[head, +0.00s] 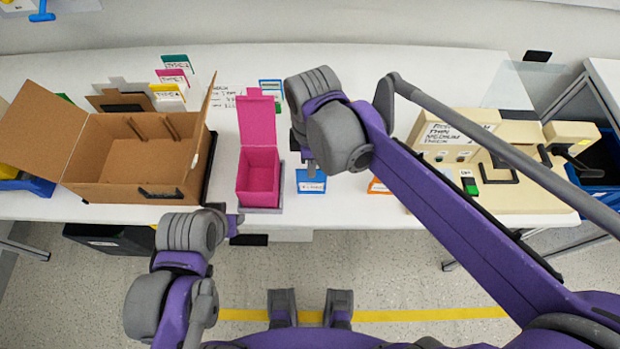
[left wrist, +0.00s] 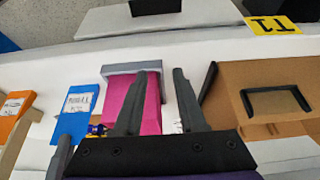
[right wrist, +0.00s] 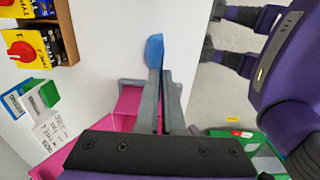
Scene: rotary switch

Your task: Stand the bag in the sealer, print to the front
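I cannot pick out the bag for certain. A cream machine with a hand-lettered label and green button (head: 500,178), possibly the sealer, stands at the right of the table. My right gripper (head: 311,165) points down over a blue labelled piece (head: 311,184). In the right wrist view its fingers (right wrist: 162,75) are close together. A blue shape (right wrist: 154,50) shows at their tips; I cannot tell whether it is held. My left gripper (left wrist: 160,75) is open with nothing visible between its fingers; in the head view it is near the table's front edge.
An open pink box (head: 258,182) stands left of my right gripper. An open cardboard box (head: 145,165) stands farther left. An orange labelled piece (head: 378,186) lies between the blue piece and the machine. My right arm hides part of the table.

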